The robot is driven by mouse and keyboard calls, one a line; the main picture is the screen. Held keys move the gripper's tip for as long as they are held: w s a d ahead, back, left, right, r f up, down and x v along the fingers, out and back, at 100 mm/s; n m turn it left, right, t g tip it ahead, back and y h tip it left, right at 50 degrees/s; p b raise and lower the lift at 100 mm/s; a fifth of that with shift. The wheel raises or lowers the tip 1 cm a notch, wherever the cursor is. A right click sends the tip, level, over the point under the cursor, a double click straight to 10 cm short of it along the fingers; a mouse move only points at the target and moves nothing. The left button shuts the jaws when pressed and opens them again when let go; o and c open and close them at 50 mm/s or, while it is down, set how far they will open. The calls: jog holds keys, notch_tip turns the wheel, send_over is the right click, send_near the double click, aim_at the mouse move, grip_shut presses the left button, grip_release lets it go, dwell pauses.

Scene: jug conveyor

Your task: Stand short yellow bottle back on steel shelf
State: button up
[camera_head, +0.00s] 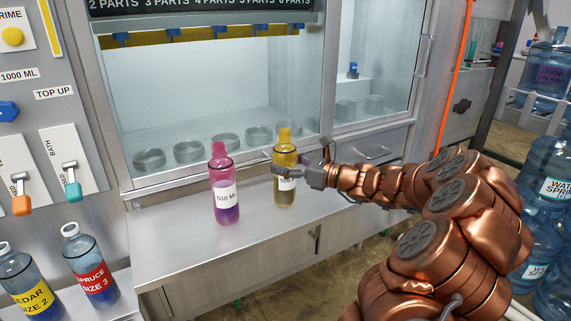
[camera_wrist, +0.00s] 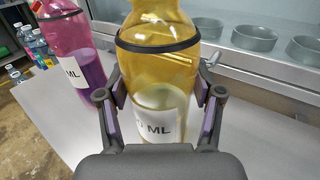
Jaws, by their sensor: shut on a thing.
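The short yellow bottle (camera_head: 284,191) stands upright on the steel shelf (camera_head: 165,246), near its right end. It has a yellow cap, a dark band and a white label ending in "ML". My gripper (camera_head: 283,172) reaches in from the right and is shut around the bottle. In the wrist view the bottle (camera_wrist: 160,75) sits between my two finger pads (camera_wrist: 160,108), at the height of its label. Its base is hidden in the wrist view by my gripper body. I cannot tell whether the base touches the shelf or hovers just above it.
A pink and purple bottle (camera_head: 223,187) marked 500 ML stands close to the left. Several round metal cups (camera_head: 188,152) line the cabinet behind. Cedar (camera_head: 22,278) and spruce (camera_head: 90,265) bottles stand at lower left. The front left of the shelf is clear.

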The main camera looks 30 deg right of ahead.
jog(key=o, duration=1.4)
jog(key=shift+o, duration=0.2)
jog(key=shift+s+d+r, duration=0.1)
jog(key=shift+s+d, duration=0.05)
jog(key=shift+s, duration=0.05)
jog(key=v, duration=1.1)
jog(key=shift+s+p, duration=0.3)
